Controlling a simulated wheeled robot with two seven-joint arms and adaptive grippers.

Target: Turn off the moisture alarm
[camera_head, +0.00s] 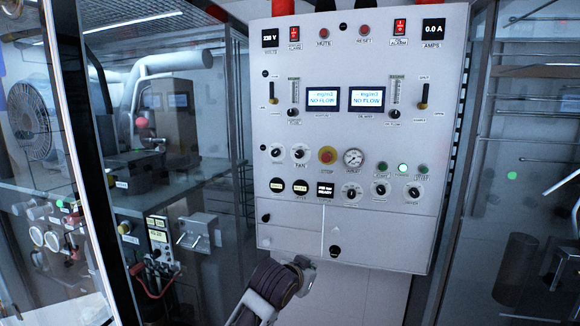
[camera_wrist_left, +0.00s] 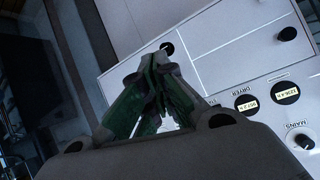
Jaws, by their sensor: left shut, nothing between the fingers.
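The light grey control panel (camera_head: 345,227) fills the middle of the head view. At its top right a red rocker switch (camera_head: 399,27) sits above a small label that seems to read ALARM; the rest of the label is too small to read. Another red switch (camera_head: 294,33) is at the top left. My left gripper (camera_head: 304,264) is at the panel's lower edge, far below both switches, shut and empty. Its green-padded fingers also show in the left wrist view (camera_wrist_left: 160,85), with the panel behind them. My right gripper is out of view.
Two screens (camera_head: 323,98) (camera_head: 367,98) read NO FLOW.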

